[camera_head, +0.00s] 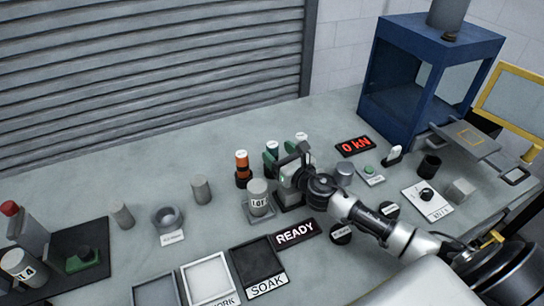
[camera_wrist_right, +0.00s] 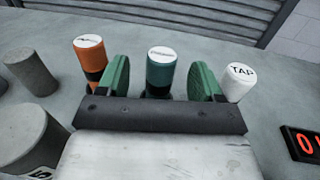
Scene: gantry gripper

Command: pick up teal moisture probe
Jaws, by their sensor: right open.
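The teal moisture probe (camera_wrist_right: 160,72) is an upright dark teal cylinder with a white labelled cap. In the right wrist view it stands between the two green finger pads of my right gripper (camera_wrist_right: 160,84), with a visible gap on each side. The gripper is open and its pads are near the probe's height. In the head view, the probe's white-capped top (camera_head: 271,147) shows just behind my right gripper (camera_head: 288,162), which hides its lower part. My left gripper is not in view.
An orange cylinder (camera_wrist_right: 89,58) stands close left of the probe, and a white TAP cylinder (camera_wrist_right: 239,80) close right. Grey cylinders stand further left. A red 0 kN display (camera_head: 355,146) and blue frame (camera_head: 385,103) are to the right. Trays, including SOAK (camera_head: 252,262), lie in front.

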